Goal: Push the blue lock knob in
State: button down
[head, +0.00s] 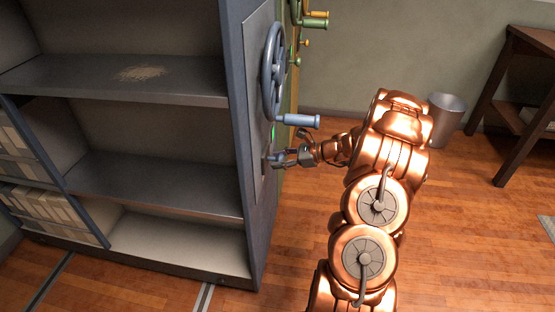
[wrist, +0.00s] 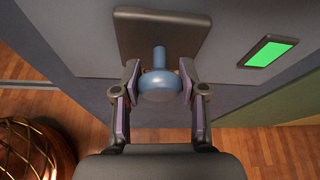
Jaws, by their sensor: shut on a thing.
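The blue lock knob (wrist: 158,87) is a light blue knob on a short stem, standing out from a dark square plate (wrist: 190,32) on the side panel of the shelf unit. My gripper (wrist: 159,80) has one finger on each side of the knob and is shut on it. In the head view the gripper (head: 283,160) is at the panel, below the blue handwheel (head: 272,70); the knob is small there and partly covered by the fingers. A lit green indicator (wrist: 268,53) is on the panel, right of the plate in the wrist view.
The handwheel's blue handle (head: 300,120) sticks out just above my gripper. Green and yellow handles (head: 315,20) show beyond it. The shelf unit (head: 130,190) fills the left. A bin (head: 446,115) and a dark wooden table (head: 525,100) stand at the back right. Wooden floor is open at the right.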

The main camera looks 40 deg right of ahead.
jog(key=shift+w+a, duration=0.15)
jog(key=c, duration=0.6)
grip_release()
jog(key=shift+s+d+r, duration=0.15)
jog(key=shift+s+d, duration=0.05)
jog(key=shift+d, duration=0.05)
jog(key=s+d, duration=0.8)
jog(key=s, duration=0.1)
jog(key=shift+s+d, duration=0.1)
jog(key=shift+s, duration=0.1)
dwell(0.4)
